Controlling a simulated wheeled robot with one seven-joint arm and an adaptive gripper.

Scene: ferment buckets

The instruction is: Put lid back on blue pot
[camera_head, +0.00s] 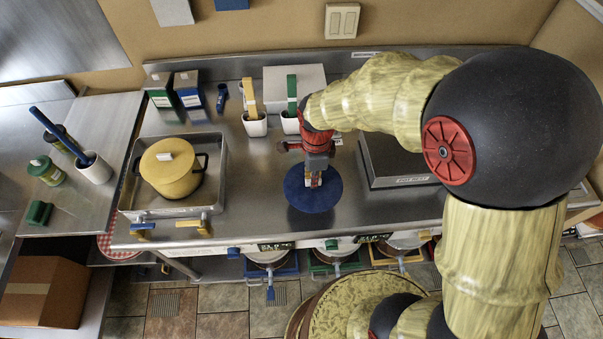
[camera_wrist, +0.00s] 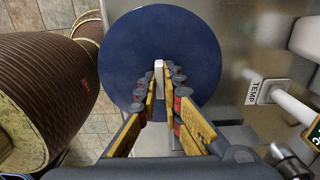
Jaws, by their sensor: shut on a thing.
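A round dark blue lid (camera_head: 325,195) is near the front edge of the steel counter, below my gripper (camera_head: 314,183). In the wrist view the lid (camera_wrist: 180,45) fills the middle, with a small white handle (camera_wrist: 159,66) upright at its centre. My gripper (camera_wrist: 160,85) points at the lid, with its yellow fingers closed on both sides of this handle. I cannot tell whether the lid rests on the counter or hangs just above it. A round vessel (camera_head: 266,257) with a blue frame shows partly under the counter front; I cannot tell if it is the blue pot.
A yellow pot with a yellow lid (camera_head: 168,168) stands in a steel tray (camera_head: 209,202) at the left. White cups (camera_head: 255,126), small boxes (camera_head: 188,88) and a flat steel device (camera_head: 392,158) stand farther back. Green- and yellow-framed vessels sit below the counter. Counter left of the lid is clear.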

